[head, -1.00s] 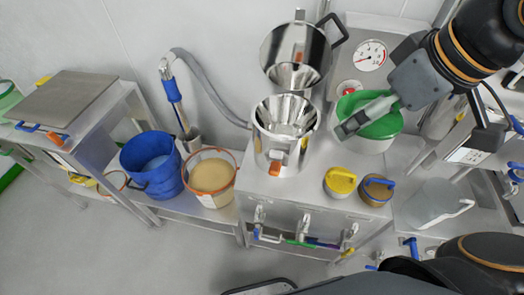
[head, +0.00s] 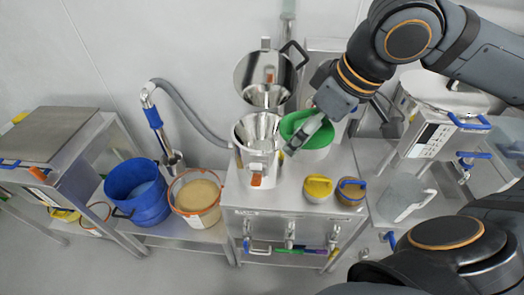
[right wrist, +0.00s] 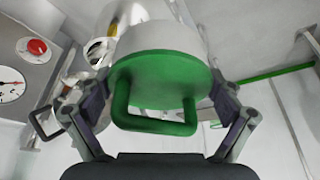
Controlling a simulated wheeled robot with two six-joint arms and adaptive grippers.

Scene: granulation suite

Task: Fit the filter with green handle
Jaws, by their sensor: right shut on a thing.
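My right gripper (head: 306,130) is shut on the green-handled filter (head: 318,138), which has a green top and a white body. The right wrist view shows its green loop handle (right wrist: 155,126) between the two fingers (right wrist: 160,100). In the head view, the filter is just right of the open steel housing (head: 246,168). I cannot tell how high it is above the bench. The housing's round steel lid (head: 262,94) stands open behind it. My left gripper is not in view.
A yellow-topped filter (head: 318,187) and a blue-handled brown one (head: 351,191) stand on the steel bench (head: 285,205) in front. A blue bucket (head: 136,198) and a bucket of tan powder (head: 196,199) stand left. The dial gauge (right wrist: 10,85) shows in the wrist view.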

